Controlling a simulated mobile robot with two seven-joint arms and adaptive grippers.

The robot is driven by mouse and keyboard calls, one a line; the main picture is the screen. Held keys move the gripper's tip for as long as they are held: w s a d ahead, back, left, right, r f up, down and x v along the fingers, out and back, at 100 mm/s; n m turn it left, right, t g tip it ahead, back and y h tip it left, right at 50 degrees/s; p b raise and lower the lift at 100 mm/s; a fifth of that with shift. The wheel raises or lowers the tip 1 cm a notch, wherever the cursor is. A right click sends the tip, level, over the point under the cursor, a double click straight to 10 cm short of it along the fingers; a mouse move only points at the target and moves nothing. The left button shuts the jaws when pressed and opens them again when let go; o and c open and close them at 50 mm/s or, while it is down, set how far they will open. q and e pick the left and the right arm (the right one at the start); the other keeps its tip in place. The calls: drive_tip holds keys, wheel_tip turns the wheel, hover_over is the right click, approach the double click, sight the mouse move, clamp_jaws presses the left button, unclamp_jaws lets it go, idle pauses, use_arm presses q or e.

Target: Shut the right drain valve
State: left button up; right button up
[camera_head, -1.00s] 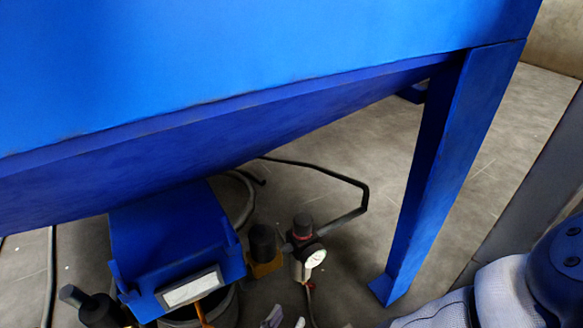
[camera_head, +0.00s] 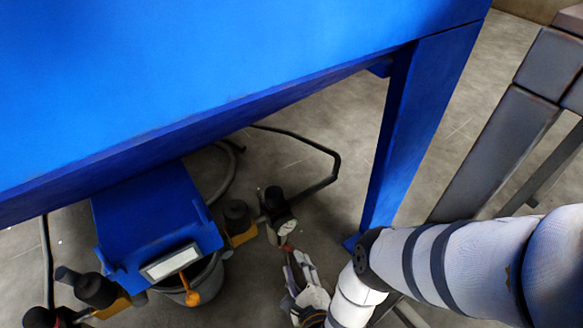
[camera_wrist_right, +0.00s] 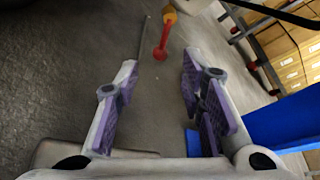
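In the right wrist view, a red lever with a round end (camera_wrist_right: 161,47) hangs from a small orange-yellow fitting (camera_wrist_right: 170,13); it looks like the right drain valve's handle. In the head view only a small red bit (camera_head: 288,247) shows below the gauge unit. My right gripper (camera_head: 298,262) is just below that unit in the head view. In the wrist view its purple-padded fingers (camera_wrist_right: 160,64) are open and empty, with the lever ahead in line with the gap, apart from both fingers. My left gripper is not in view.
The blue hopper (camera_head: 200,70) overhangs, with a blue leg (camera_head: 405,130) beside my right arm. The gauge unit (camera_head: 286,226) and black hose (camera_head: 310,145) are close to the gripper. A blue box (camera_head: 150,220) stands left over a bucket (camera_head: 208,278). Shelved boxes (camera_wrist_right: 285,45) are at right.

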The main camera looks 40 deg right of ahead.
sight(290, 248)
drive_tip(key=b+x, duration=0.2)
drive_tip(key=x, duration=0.5)
drive_tip(key=shift+s+f, duration=0.1)
drive_tip(key=shift+w+d, duration=0.1)
drive_tip(key=shift+w, duration=0.15)
drive_tip(key=shift+c, duration=0.2)
clamp_jaws()
